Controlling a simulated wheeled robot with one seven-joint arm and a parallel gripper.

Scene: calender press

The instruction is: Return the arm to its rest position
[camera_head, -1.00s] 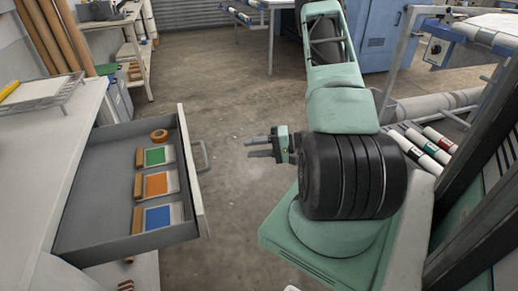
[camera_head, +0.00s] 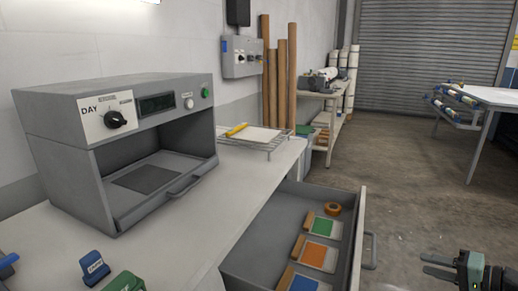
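My gripper (camera_head: 436,266) shows at the bottom right corner of the head view. Its two dark fingers point left with a gap between them, and nothing is held in it. It hangs over the floor to the right of the open drawer (camera_head: 357,235), apart from the drawer's handle. The rest of my arm is outside the view.
The drawer holds a green card (camera_head: 322,227), an orange card (camera_head: 317,257), a blue card (camera_head: 305,284) and an orange tape roll (camera_head: 333,209). A grey light booth (camera_head: 120,140) stands on the counter. The floor (camera_head: 415,170) beyond the drawer is clear.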

